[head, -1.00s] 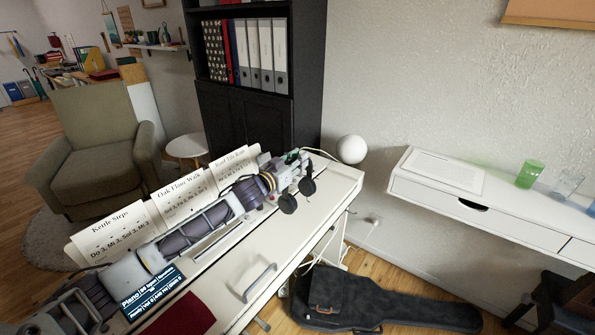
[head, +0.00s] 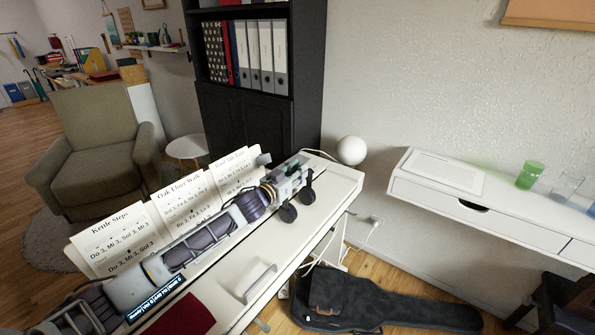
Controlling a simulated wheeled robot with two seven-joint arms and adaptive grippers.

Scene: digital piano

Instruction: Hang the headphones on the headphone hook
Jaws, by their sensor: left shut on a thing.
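My left arm reaches across the white digital piano (head: 335,190) from the lower left. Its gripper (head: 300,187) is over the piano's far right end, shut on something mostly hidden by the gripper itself. Two dark round pieces (head: 288,213) show just below and beside the fingers; they look like the ear cups of the headphones, whose band I cannot make out. A pale bent bar (head: 262,280) stands at the piano's front edge; I cannot tell whether it is the headphone hook. My right gripper is not in view.
Song cards (head: 118,238) stand along the piano's back. A red cloth (head: 180,316) lies at the front. A white ball lamp (head: 351,150) is beyond the far end. A dark instrument case (head: 385,303) lies on the floor, below a white wall desk (head: 440,195).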

